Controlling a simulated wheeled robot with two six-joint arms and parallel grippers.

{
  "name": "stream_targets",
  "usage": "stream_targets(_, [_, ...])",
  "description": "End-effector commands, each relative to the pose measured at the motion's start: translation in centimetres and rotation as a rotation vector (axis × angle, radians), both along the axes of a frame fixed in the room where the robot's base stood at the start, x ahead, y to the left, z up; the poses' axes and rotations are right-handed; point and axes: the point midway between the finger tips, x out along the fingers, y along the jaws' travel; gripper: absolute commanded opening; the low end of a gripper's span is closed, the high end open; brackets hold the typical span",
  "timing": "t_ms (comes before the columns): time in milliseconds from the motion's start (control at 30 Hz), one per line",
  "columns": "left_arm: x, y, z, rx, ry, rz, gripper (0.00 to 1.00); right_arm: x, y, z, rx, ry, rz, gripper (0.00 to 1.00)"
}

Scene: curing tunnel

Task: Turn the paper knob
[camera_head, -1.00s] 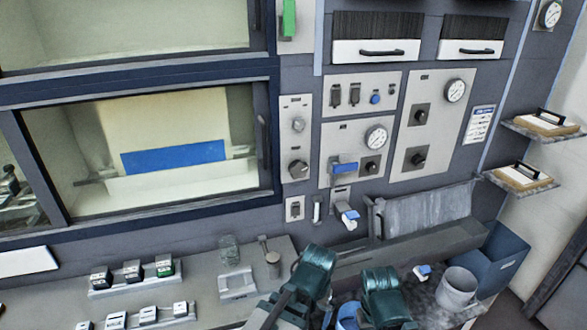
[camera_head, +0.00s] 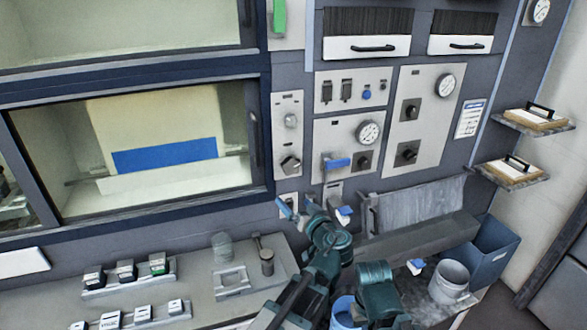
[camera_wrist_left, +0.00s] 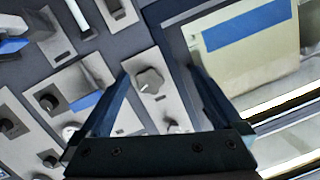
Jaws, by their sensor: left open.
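A narrow light panel (camera_head: 276,140) beside the oven window carries an upper pale round knob (camera_head: 291,121) and a lower darker-looking knob (camera_head: 290,163). Their labels are too small to read, so I cannot tell which is the paper knob. My left gripper (camera_head: 306,208) is open and empty, just below this panel. In the left wrist view, a grey lobed knob (camera_wrist_left: 150,81) shows between the spread blue fingers (camera_wrist_left: 158,78), ahead of them and apparently apart. Another knob (camera_wrist_left: 172,126) is partly hidden by the gripper. My right gripper is not distinguishable.
The window (camera_head: 150,150) is left of the panel. Below are a counter (camera_head: 205,270) with small blocks and a jar, and a metal trough (camera_head: 425,240).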

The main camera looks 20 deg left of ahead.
Motion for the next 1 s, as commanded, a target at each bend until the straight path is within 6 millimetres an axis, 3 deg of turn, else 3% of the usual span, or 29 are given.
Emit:
stream_targets(100, [1.1,-2.3,2.3,0.039,-0.105,-0.061,1.0,0.0,0.0,0.0,0.0,0.0,0.0,0.0])
stream_targets(200, [1.4,-3.3,3.3,0.052,-0.151,-0.091,1.0,0.0,0.0,0.0,0.0,0.0,0.0,0.0])
stream_targets(400, [1.7,-3.6,3.7,0.059,-0.169,-0.101,1.0,0.0,0.0,0.0,0.0,0.0,0.0,0.0])
stream_targets(567, [3.0,-2.7,3.7,0.058,-0.168,-0.097,1.0,0.0,0.0,0.0,0.0,0.0,0.0,0.0])
stream_targets(1000, [10.2,2.2,3.7,0.058,-0.166,-0.096,1.0,0.0,0.0,0.0,0.0,0.0,0.0,0.0])
